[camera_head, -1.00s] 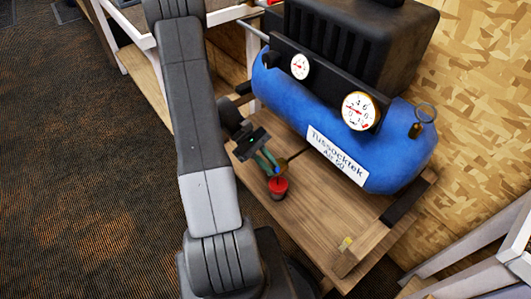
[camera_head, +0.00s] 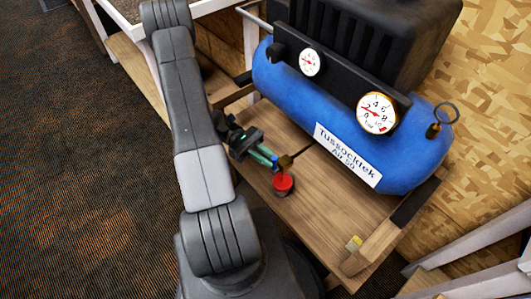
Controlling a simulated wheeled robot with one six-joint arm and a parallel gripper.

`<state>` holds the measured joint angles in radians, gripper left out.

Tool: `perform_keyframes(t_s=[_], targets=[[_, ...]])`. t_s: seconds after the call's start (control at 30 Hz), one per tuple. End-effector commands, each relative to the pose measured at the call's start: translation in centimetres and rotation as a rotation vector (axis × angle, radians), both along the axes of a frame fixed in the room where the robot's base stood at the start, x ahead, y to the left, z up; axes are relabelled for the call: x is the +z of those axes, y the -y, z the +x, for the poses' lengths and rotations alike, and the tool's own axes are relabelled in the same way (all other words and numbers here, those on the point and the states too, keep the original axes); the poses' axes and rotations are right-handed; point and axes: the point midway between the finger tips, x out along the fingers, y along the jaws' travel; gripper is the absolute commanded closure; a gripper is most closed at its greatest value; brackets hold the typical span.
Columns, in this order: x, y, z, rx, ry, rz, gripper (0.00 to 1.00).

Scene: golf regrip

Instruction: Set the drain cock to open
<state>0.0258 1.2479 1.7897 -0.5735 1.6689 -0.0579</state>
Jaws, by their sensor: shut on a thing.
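The drain cock (camera_head: 286,161) is a small brass piece at the end of a thin dark pipe, low in front of the blue compressor tank (camera_head: 300,103). My gripper (camera_head: 272,161), with green fingers, reaches it from the left. The fingers are closed around a small blue part at the cock, which looks like its handle. The fingers hide most of that part, so its exact angle is hard to tell. A red-topped round container (camera_head: 283,184) stands just below the cock on the wooden shelf (camera_head: 325,210).
Two white gauges, a small one (camera_head: 310,63) and a large one (camera_head: 377,113), sit on the compressor's front. A ring-pull valve (camera_head: 437,120) is at its right end. A chipboard wall stands behind.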

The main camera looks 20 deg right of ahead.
Motion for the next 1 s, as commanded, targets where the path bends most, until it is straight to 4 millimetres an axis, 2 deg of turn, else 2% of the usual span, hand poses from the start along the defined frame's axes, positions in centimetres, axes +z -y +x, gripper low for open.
perform_keyframes(t_s=[0.4, 0.43, 0.5, 0.53, 0.83, 1.0], targets=[[-0.2, 0.0, -0.1, 0.000, -0.003, 0.001, 1.00], [-0.2, 0.0, -0.1, 0.000, -0.003, 0.001, 0.79], [-0.2, 0.0, -0.1, 0.000, -0.003, 0.001, 0.66], [-0.2, 0.0, -0.1, 0.000, -0.003, 0.001, 0.63], [-0.1, -0.1, 0.0, 0.001, -0.004, -0.001, 0.63], [-0.2, -1.0, 1.7, 0.002, -0.002, -0.001, 0.63]])
